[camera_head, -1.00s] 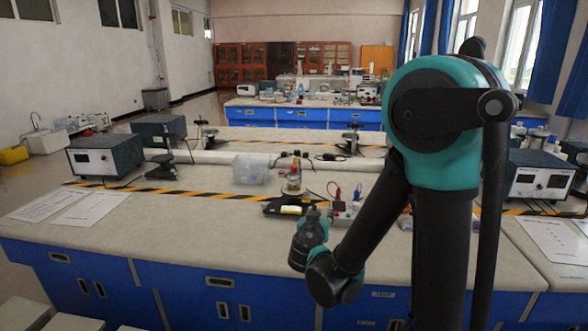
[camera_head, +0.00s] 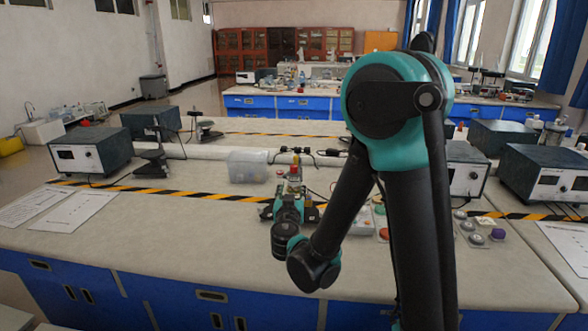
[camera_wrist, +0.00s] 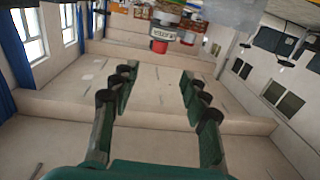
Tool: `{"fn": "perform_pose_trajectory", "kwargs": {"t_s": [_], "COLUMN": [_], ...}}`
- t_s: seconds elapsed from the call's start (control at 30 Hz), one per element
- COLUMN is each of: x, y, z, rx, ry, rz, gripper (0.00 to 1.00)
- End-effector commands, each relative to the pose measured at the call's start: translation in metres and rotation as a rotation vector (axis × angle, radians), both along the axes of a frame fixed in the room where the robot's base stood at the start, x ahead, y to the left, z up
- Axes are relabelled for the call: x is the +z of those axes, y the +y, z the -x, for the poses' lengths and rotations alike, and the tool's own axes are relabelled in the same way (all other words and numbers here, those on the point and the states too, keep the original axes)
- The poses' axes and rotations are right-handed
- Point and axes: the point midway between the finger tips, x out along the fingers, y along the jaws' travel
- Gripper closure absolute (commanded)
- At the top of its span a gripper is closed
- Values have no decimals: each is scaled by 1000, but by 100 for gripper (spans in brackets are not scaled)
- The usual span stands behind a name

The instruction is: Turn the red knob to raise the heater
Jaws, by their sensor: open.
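The red knob (camera_head: 294,168) shows just above and behind my gripper (camera_head: 291,208) in the head view. In the wrist view, which looks upside down, a red cap-like part (camera_wrist: 159,46) sits on a pale labelled body (camera_wrist: 162,32); it appears to be the same knob. My gripper (camera_wrist: 158,76) is open, its two fingers spread wide with nothing between them. The red part lies beyond the fingertips, roughly in line with the gap, and no contact shows. My gripper hides much of the heater's lower part in the head view.
A clear plastic box (camera_head: 248,166) stands left of the gripper. Boxes with coloured buttons (camera_head: 381,222) lie to the right, partly behind my arm. Grey instruments (camera_head: 90,152) stand farther off. The front bench top (camera_head: 150,250) is clear.

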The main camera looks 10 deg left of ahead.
Motion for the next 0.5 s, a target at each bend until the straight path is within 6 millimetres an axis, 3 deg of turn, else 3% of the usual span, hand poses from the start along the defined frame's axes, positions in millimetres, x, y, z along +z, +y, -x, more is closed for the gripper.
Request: {"fn": "perform_pose_trajectory", "kwargs": {"t_s": [0.5], "x": [0], "y": [4], "z": [-104], "rx": [-4], "ry": [1], "rz": [0], "gripper": [54]}}
